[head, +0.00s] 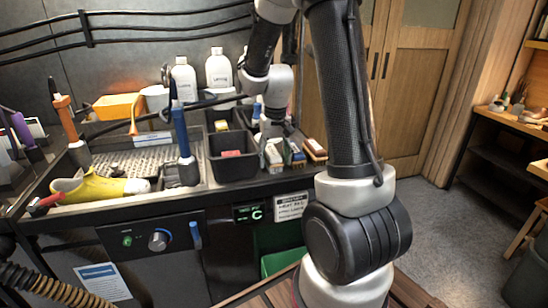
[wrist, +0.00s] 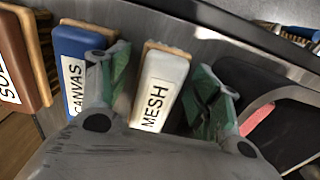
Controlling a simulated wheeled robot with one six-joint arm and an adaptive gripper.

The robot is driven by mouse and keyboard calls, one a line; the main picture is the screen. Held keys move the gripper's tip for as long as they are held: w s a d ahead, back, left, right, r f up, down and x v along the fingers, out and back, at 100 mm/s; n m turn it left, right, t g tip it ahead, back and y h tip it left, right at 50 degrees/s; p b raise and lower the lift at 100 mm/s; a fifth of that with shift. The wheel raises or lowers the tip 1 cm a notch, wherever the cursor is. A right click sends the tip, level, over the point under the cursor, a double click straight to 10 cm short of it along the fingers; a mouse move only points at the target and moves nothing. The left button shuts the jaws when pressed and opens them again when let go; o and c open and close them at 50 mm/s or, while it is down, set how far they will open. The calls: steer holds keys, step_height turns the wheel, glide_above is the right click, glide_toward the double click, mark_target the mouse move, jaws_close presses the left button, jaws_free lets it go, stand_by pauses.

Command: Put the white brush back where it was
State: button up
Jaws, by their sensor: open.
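The white brush labelled MESH (wrist: 160,85) stands in a row of brushes on the counter's right end. My gripper (wrist: 165,80) is open, one finger on each side of it. I cannot tell whether the fingers touch it. In the head view the white brush (head: 273,156) shows just below my gripper (head: 277,135), in front of the arm's wrist. The blue brush labelled CANVAS (wrist: 78,65) is beside it, close to my left finger. The brown brush (wrist: 22,65) is farther left, its label partly cut off.
A black bin (head: 232,171) with a pink item inside is close to the white brush; its rim shows in the wrist view (wrist: 265,98). A yellow sneaker (head: 95,187) lies on the sink grate. White bottles (head: 219,70) stand behind. The counter's front edge is near the brushes.

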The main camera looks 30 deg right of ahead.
mark_target(275, 155)
steer(key=shift+r, duration=0.1)
step_height(275, 155, up, 12)
steer(key=f, duration=0.1)
steer(key=s+a+r+n+t, duration=0.1)
steer(key=s+a+r+t, duration=0.1)
steer(key=s, duration=0.8)
steer(key=s+a+r+n+t, duration=0.2)
steer(key=s+r, duration=0.2)
steer(key=s, duration=0.7)
steer(key=shift+a+r, duration=0.25)
